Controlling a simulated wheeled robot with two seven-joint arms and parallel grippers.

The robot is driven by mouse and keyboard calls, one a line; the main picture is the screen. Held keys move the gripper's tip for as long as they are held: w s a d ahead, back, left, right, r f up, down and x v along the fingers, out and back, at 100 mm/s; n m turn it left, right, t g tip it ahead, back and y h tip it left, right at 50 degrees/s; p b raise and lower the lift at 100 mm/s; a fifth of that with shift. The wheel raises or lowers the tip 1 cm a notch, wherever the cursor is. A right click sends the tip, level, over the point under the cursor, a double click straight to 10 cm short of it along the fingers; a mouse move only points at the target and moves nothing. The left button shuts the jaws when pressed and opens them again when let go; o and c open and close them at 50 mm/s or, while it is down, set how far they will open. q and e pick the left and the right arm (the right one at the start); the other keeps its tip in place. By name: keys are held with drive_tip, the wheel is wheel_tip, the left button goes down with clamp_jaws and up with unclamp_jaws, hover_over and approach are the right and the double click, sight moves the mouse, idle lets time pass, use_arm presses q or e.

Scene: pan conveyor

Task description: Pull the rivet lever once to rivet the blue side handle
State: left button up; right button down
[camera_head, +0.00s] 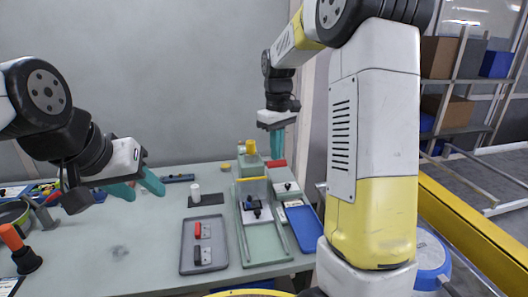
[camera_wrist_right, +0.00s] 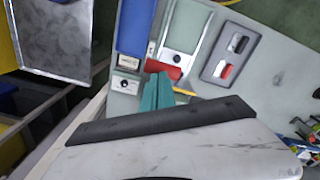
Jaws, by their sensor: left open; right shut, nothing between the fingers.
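The red lever grip (camera_head: 277,163) is at the back right of the pale green fixture (camera_head: 275,240). It also shows in the right wrist view (camera_wrist_right: 163,69). My right gripper (camera_head: 277,143) is shut and empty, pointing down just above the red grip. In the wrist view its teal fingertips (camera_wrist_right: 158,88) appear close to the grip; I cannot tell whether they touch. A small dark part with a bluish tint (camera_head: 256,208) sits in the fixture; I cannot clearly make out the blue side handle. My left gripper (camera_head: 137,187) is open and empty over the left of the table.
A grey tray (camera_head: 186,262) holds a red and a black handle. A blue tray (camera_head: 308,238) lies right of the fixture, beside a button box (camera_head: 287,188). A yellow bar (camera_head: 252,179) crosses the fixture. The left table middle is clear.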

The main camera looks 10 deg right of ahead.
drive_tip(key=shift+s+f, duration=0.15)
drive_tip(key=shift+f, duration=0.85)
drive_tip(key=shift+s+f, duration=0.4)
drive_tip(key=shift+f, duration=0.4)
drive_tip(key=shift+s+f, duration=0.35)
drive_tip(key=shift+f, duration=0.45)
drive_tip(key=shift+s+f, duration=0.4)
drive_tip(key=shift+f, duration=0.4)
drive_tip(key=shift+f, duration=0.1)
wheel_tip(320, 180, up, 18)
drive_tip(key=s, duration=0.1)
drive_tip(key=shift+s, duration=0.15)
idle(0.7)
